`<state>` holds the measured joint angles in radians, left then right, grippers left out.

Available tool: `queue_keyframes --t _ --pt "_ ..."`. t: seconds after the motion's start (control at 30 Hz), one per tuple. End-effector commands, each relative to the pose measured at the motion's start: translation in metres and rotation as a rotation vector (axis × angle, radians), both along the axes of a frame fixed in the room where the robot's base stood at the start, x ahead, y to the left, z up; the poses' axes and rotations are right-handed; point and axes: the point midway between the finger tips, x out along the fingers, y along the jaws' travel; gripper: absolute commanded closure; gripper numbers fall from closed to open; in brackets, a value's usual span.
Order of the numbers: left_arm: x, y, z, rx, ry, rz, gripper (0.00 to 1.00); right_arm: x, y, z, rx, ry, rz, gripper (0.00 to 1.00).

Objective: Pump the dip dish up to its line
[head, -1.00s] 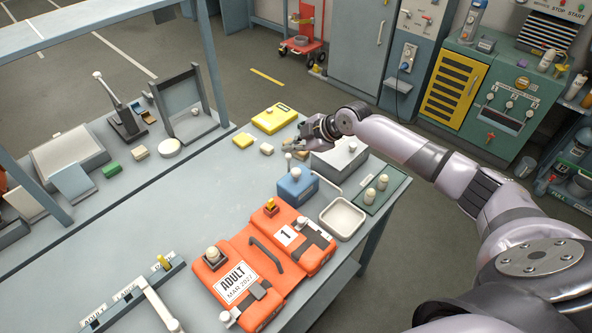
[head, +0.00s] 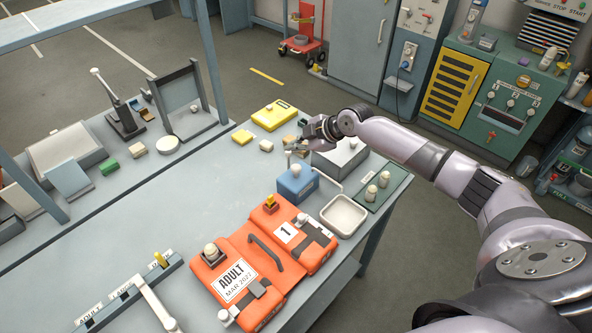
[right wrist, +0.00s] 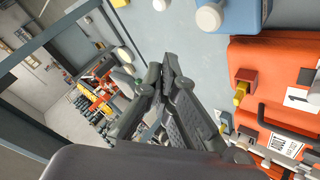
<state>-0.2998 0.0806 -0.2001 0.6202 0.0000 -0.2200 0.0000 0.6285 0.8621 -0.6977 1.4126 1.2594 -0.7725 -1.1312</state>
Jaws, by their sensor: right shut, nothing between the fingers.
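A shallow white dish (head: 343,216), likely the dip dish, sits at the bench's right edge; I cannot make out a line or liquid level in it. A blue box (head: 297,187) stands just behind it, with a white knob on top and a thin pale spout reaching toward the dish. The box also shows at the top of the right wrist view (right wrist: 240,12), with a white round knob (right wrist: 209,17) beside it. My right gripper (head: 300,148) is shut and empty, behind and above the blue box; its fingertips show in the wrist view (right wrist: 168,62). My left gripper is out of view.
An orange case (head: 262,258) marked ADULT lies in front of the blue box. A grey box (head: 342,158) stands under my right forearm, beside a green tray (head: 388,200) with two pale bottles. A yellow case (head: 274,115) lies behind. The bench middle is clear.

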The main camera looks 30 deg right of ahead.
Motion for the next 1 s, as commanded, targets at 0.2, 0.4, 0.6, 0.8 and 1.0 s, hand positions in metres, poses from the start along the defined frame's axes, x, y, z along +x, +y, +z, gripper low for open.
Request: queue_keyframes --t 0.2,0.4,0.6,0.8,1.0 --pt "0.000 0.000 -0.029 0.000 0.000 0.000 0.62 -0.001 0.000 -0.040 0.001 0.002 0.000 1.00" --pt "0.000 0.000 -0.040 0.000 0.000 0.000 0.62 0.000 0.000 -0.052 0.000 0.001 0.001 1.00" --pt "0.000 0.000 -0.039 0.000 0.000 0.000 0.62 0.000 0.000 -0.052 0.000 0.001 0.001 1.00" --pt "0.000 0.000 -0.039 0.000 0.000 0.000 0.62 0.000 0.000 -0.052 -0.001 0.000 0.001 1.00" --pt "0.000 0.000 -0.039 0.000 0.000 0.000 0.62 0.000 0.000 -0.051 -0.001 0.000 0.001 1.00"
